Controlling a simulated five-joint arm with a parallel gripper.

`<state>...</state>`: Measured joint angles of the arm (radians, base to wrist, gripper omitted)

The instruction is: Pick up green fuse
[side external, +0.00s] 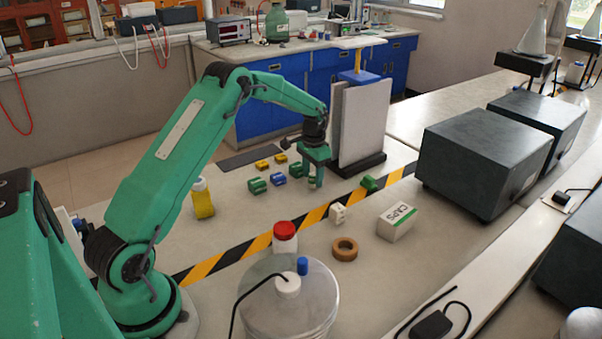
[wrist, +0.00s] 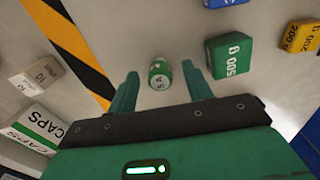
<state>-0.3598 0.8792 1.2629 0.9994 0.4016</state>
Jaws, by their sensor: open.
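The green fuse (wrist: 159,73), a small rounded piece with a white marking like "5 A", lies on the bench in the wrist view. My gripper (wrist: 159,88) is open, with one finger on each side of the fuse and a clear gap to each. In the side external view my gripper (side external: 316,182) points down, low over the bench; I cannot make out the fuse there. Whether the fingertips are at the fuse's height is hard to tell.
A green 500 g block (wrist: 229,56) sits close beside the right finger. A yellow 200 g block (wrist: 299,36) lies farther right. The CAPS box (side external: 397,222) and striped tape (side external: 203,268) lie on the other side. An upright grey panel (side external: 363,122) stands near my gripper.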

